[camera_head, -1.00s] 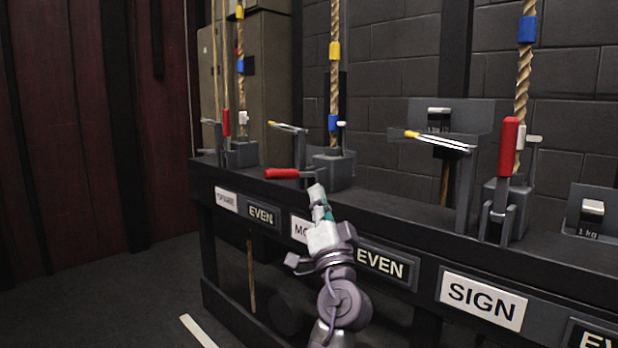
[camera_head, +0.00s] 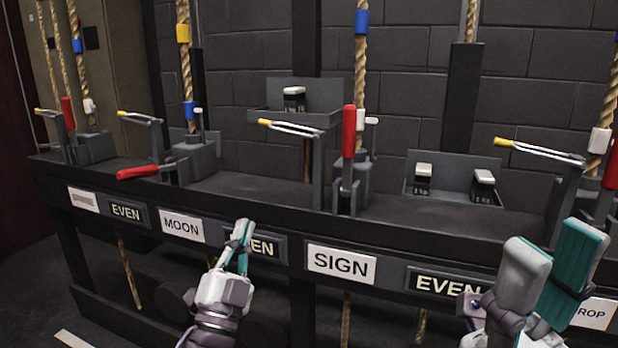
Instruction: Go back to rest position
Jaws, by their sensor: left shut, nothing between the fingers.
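My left gripper (camera_head: 242,228) is shut and empty. It points up and away from me in front of the black rail, covering part of the EVEN plate (camera_head: 262,247) beside the MOON plate (camera_head: 182,226). I cannot tell whether it touches the plate. My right gripper (camera_head: 556,243) is large at the lower right, close to the camera. Its two fingers stand apart with a gap between them, and nothing shows in the gap. It covers part of the rail between an EVEN plate (camera_head: 446,284) and a partly hidden plate ending in ROP (camera_head: 592,312).
The black rail (camera_head: 255,190) runs across the view with rope locks on it. A red lever lies horizontal (camera_head: 140,172); another red lever (camera_head: 349,132) stands upright. Yellow-tipped arms (camera_head: 290,128) stick out above the rail. Weights (camera_head: 484,184) sit in trays behind. Dark floor is at lower left.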

